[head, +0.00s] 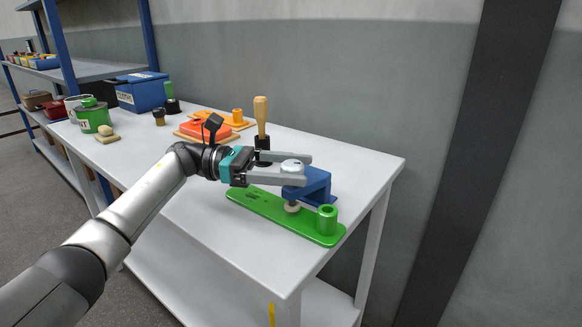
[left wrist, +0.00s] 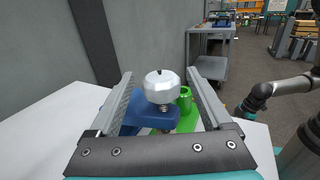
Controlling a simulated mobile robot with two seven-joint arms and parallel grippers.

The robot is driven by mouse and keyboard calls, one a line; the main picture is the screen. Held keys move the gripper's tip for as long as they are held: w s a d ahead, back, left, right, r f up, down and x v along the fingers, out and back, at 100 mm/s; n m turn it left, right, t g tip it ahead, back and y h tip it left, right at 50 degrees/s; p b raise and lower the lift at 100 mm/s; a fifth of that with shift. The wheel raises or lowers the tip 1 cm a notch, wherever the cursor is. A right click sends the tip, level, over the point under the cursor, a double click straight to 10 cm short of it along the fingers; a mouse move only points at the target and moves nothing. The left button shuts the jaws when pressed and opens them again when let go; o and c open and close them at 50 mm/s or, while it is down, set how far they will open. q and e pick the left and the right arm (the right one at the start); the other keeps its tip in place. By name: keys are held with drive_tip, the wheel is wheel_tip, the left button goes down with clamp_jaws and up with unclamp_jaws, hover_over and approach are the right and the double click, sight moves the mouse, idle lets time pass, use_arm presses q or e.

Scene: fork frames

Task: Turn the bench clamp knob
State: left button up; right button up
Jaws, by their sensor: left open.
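The bench clamp (head: 318,184) is a blue block on a green base plate (head: 265,206), near the right end of the white table. Its silver, rounded knob (head: 291,165) sits on top, with a dark mark on its crown in the left wrist view (left wrist: 162,88). My left gripper (head: 308,170) is open, with one finger on each side of the knob. The left wrist view shows the knob between the fingers (left wrist: 160,79), with a gap on both sides. My right gripper (left wrist: 246,108) shows small at the right of that view; its fingers are unclear.
A green cylinder (head: 327,219) stands on the plate's near end. A wooden-handled tool (head: 261,118) stands upright behind my gripper. Orange fixtures (head: 205,129), a blue box (head: 141,91) and a green can (head: 93,116) are farther left. The table's front middle is clear.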

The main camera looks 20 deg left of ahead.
use_arm(q)
drive_tip(key=shift+a, duration=0.1)
use_arm(e)
drive_tip(key=shift+s, duration=0.1)
use_arm(q)
drive_tip(key=s+a, duration=0.1)
drive_tip(key=a, duration=1.4)
drive_tip(key=shift+s+b, duration=0.35)
drive_tip(key=shift+b, duration=0.1)
use_arm(e)
drive_tip(key=shift+w+r, duration=0.25)
drive_tip(key=shift+r, duration=0.7)
